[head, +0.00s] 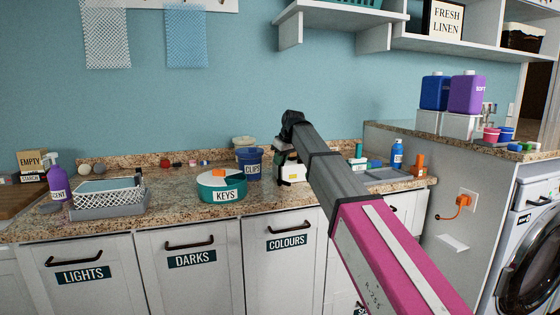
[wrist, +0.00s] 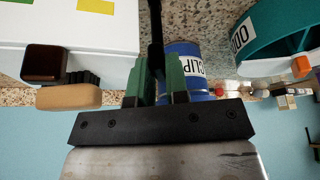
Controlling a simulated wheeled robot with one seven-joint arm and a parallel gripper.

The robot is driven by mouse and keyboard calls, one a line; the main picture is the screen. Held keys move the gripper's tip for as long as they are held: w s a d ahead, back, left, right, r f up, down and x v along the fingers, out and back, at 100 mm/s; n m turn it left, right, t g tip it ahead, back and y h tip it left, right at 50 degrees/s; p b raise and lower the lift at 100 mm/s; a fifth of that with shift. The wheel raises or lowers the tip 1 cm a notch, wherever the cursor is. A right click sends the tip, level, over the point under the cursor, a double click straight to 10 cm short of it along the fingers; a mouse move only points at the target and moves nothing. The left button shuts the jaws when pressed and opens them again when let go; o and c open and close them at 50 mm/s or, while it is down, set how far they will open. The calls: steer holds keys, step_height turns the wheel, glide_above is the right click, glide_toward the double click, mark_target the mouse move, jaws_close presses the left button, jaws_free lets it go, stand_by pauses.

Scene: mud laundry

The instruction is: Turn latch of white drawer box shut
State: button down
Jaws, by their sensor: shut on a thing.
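The white drawer box (head: 291,172) stands on the counter, partly covered by my arm in the head view. It fills the upper left of the wrist view (wrist: 60,25), with yellow and green patches. A dark brown square fitting (wrist: 45,62) and a tan rounded piece (wrist: 68,97) show at its side. My gripper (wrist: 158,68) is beside the box, its green fingers close together. A thin dark upright bar, seemingly the latch (wrist: 155,30), runs between them, and they are shut on it. My gripper's tips are hard to make out in the head view (head: 281,158).
A blue CLIPS tub (head: 250,163) stands close beside the box. A round teal KEYS container (head: 221,187) is farther left, near a white basket (head: 108,191). Blue and orange bottles (head: 397,154) stand to the right. The front counter between basket and KEYS container is clear.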

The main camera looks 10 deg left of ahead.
steer(key=n+g, duration=0.1)
steer(key=n, duration=0.2)
steer(key=n+g, duration=0.1)
steer(key=n, duration=0.2)
steer(key=shift+w+n+g+y, duration=0.15)
steer(key=shift+n+g+y, duration=0.15)
steer(key=n+g, duration=0.1)
steer(key=n, duration=0.1)
steer(key=n+g, duration=0.1)
steer(key=n, duration=0.2)
steer(key=shift+n+h, duration=0.3)
steer(key=shift+h, duration=0.1)
steer(key=c, duration=1.1)
jaws_free()
steer(key=shift+r, duration=0.1)
steer(key=v, duration=1)
steer(key=shift+w+d+r, duration=0.15)
steer(key=shift+r, duration=0.1)
